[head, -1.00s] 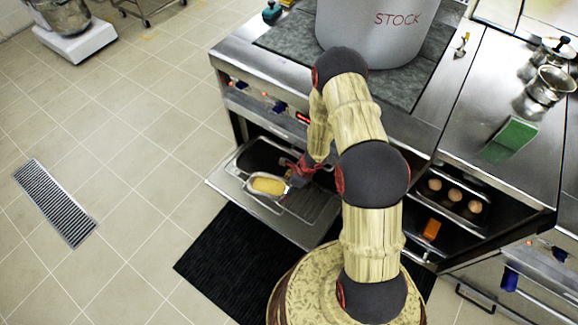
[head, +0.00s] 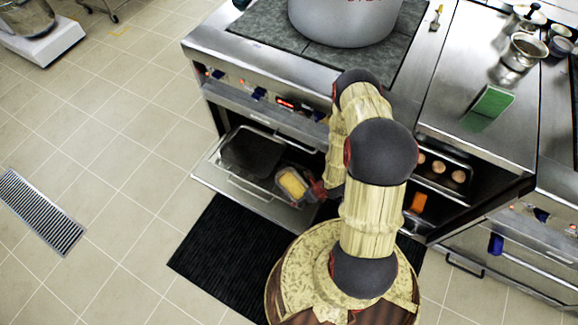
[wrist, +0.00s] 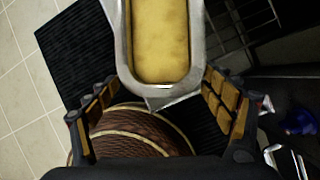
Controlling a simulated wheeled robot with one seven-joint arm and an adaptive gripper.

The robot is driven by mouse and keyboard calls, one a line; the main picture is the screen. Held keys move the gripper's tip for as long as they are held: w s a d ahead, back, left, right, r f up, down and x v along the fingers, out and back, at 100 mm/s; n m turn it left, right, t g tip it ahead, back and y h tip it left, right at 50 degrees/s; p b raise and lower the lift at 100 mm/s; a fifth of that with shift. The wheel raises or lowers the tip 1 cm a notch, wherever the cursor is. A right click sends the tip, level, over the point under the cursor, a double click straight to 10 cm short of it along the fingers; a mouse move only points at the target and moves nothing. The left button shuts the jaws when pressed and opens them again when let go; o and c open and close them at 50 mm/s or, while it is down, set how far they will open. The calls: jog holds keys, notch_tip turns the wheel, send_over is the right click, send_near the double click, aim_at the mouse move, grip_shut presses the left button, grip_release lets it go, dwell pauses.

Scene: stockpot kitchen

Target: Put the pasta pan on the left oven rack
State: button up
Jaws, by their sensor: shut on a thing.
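The pasta pan (head: 278,194) is a small silver pan with yellow food in it. It also shows at the top middle of the wrist view (wrist: 124,62). My gripper (head: 313,190) is shut on the near end of the pan and holds it over the right part of the open left oven's lowered door. In the wrist view the fingers (wrist: 160,95) lie either side of this end. The left oven rack (head: 245,190) shows partly as wire near the door, left of the pan. Much of the rack's right side is hidden by the pan and my arm. I cannot tell whether the pan touches it.
A dark flat tray (head: 252,152) sits in the left oven. The lowered door (head: 218,178) juts over a black mat (head: 225,240). The right oven holds a tray of round items (head: 458,176) and an orange object (head: 418,202). A large stockpot (head: 345,20) stands on the stove.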

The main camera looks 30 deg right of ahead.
aim_at(304, 184)
jog(key=w+d+f+b, duration=0.1)
jog(key=w, duration=0.1)
jog(key=w+d+f, duration=0.1)
jog(key=w, duration=0.1)
jog(key=w+d+f+b, duration=0.1)
jog(key=w+d, duration=0.1)
jog(key=shift+w+f+b, duration=0.25)
jog(key=shift+f+b, duration=0.05)
jog(key=shift+f, duration=0.05)
jog(key=w+d+f+b, duration=0.1)
jog(key=w+f, duration=0.1)
jog(key=f, duration=0.1)
jog(key=w+d+f+b, duration=0.1)
jog(key=w+f, duration=0.1)
jog(key=shift+d+f+b, duration=0.1)
jog(key=shift+d+b, duration=0.2)
jog(key=shift+f, duration=0.2)
jog(key=shift+w+d+f+b, duration=0.15)
jog(key=shift+f+b, duration=0.6)
jog(key=shift+f, duration=0.8)
jog(key=o, duration=1.6)
jog(key=shift+f, duration=0.15)
jog(key=shift+o, duration=0.2)
